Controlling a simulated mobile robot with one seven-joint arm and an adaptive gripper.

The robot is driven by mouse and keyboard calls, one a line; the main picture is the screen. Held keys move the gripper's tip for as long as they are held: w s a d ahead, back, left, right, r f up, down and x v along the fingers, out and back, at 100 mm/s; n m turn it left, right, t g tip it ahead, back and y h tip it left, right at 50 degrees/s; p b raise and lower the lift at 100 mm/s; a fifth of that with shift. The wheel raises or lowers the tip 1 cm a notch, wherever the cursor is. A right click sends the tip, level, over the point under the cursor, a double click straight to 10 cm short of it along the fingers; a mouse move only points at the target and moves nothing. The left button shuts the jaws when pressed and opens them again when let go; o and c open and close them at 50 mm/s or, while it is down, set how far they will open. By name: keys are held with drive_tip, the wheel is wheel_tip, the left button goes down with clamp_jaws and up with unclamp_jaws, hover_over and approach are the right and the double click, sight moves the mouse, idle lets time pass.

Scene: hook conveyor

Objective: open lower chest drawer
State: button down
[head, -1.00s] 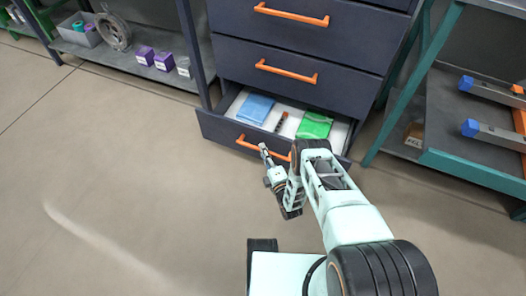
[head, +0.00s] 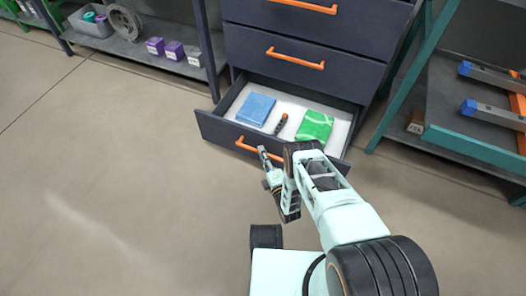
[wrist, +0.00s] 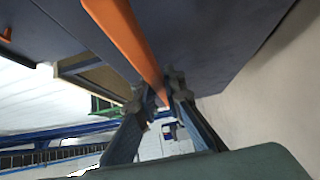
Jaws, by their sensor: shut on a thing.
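The lower drawer (head: 215,130) of the dark blue chest stands pulled out, with its white inside showing. A blue packet (head: 255,109), a small dark and orange item (head: 281,124) and a green packet (head: 315,126) lie in it. My gripper (head: 264,154) is at the drawer's orange handle (head: 245,146). In the wrist view, the fingers (wrist: 158,98) are shut on the orange handle bar (wrist: 135,40), beside the dark drawer front. My arm hides the right part of the handle and of the drawer front.
Closed drawers with orange handles (head: 296,58) are above. A grey shelf (head: 130,50) with purple boxes (head: 173,50) is at left. A teal-framed shelf (head: 470,150) with blue-ended bars is close at right. The floor (head: 110,170) in front and to the left is clear.

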idle(0.3)
drive_tip(key=c, duration=2)
unclamp_jaws()
drive_tip(key=shift+r, duration=0.15)
